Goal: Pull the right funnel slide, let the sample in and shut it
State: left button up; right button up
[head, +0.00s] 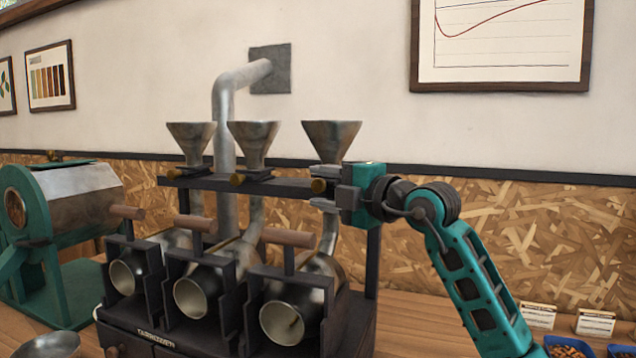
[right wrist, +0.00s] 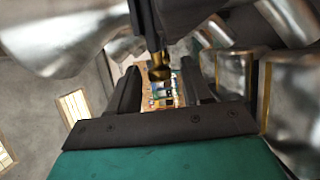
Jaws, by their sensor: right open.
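The right funnel (head: 331,140) is a metal hopper above the black rail of the three-drum roaster. Its slide has a round brass knob (head: 318,186) that sticks out at the front, left of my right gripper. My right gripper (head: 333,190) is at the slide, with its arm coming from the right. In the right wrist view the right gripper (right wrist: 158,92) has its two dark fingers apart, and the brass knob (right wrist: 160,72) shows between them. I cannot tell whether the fingers touch it. The right drum (head: 292,312) below has an open round mouth. My left gripper is not in view.
The middle funnel (head: 253,143) and left funnel (head: 191,141) stand left along the same rail (head: 230,186). A green roaster (head: 60,220) stands at the left. Blue trays (head: 567,346) and cards are at the right front.

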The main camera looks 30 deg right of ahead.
jog(key=shift+x, duration=0.8)
jog(key=shift+c, duration=0.4)
grip_shut()
